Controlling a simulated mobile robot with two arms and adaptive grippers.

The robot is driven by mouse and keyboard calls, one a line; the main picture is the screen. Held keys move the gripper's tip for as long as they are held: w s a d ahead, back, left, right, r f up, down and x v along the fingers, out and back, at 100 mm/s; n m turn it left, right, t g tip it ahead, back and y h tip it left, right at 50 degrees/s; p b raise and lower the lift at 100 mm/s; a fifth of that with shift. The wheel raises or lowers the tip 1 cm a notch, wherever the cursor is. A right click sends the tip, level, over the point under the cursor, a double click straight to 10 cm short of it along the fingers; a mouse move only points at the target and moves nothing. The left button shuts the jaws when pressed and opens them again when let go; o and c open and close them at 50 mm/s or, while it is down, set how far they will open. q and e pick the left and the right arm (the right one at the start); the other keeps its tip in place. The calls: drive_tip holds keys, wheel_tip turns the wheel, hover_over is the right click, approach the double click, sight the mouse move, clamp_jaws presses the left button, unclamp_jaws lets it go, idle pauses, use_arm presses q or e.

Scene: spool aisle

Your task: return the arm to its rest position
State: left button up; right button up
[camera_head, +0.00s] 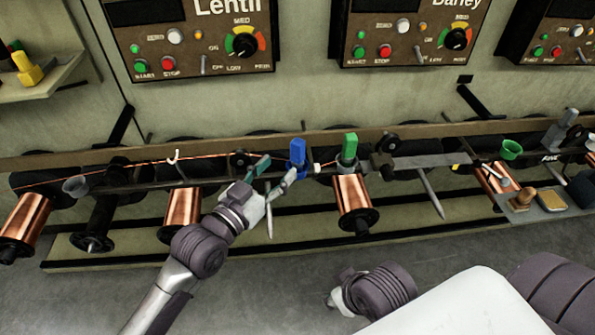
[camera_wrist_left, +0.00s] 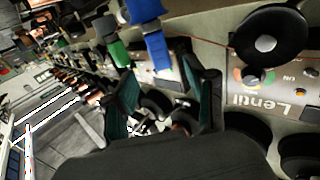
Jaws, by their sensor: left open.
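My left arm (camera_head: 196,250) reaches from the lower left up to the spool rail. Its gripper (camera_head: 276,175) is open, with teal finger pads, just left of and below a blue clip-like piece (camera_head: 297,152) on the rail. In the left wrist view, the open fingers (camera_wrist_left: 166,88) frame a gap with no held object visible. The blue piece (camera_wrist_left: 155,45) stands beyond and between the fingertips; I cannot tell whether either finger touches it. Part of my right arm (camera_head: 378,290) shows at the bottom, but its gripper cannot be made out.
A long rail (camera_head: 120,185) carries copper spools (camera_head: 352,197), a green block (camera_head: 348,148) and a thin copper wire close to my left gripper. Control panels labelled Lentil (camera_head: 190,45) and Barley (camera_head: 405,30) hang above. Open floor (camera_head: 275,285) lies in front of the rack.

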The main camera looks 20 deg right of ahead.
use_arm(q)
drive_tip(key=v, duration=0.3)
drive_tip(key=shift+s+a, duration=0.2)
drive_tip(key=shift+a, duration=0.15)
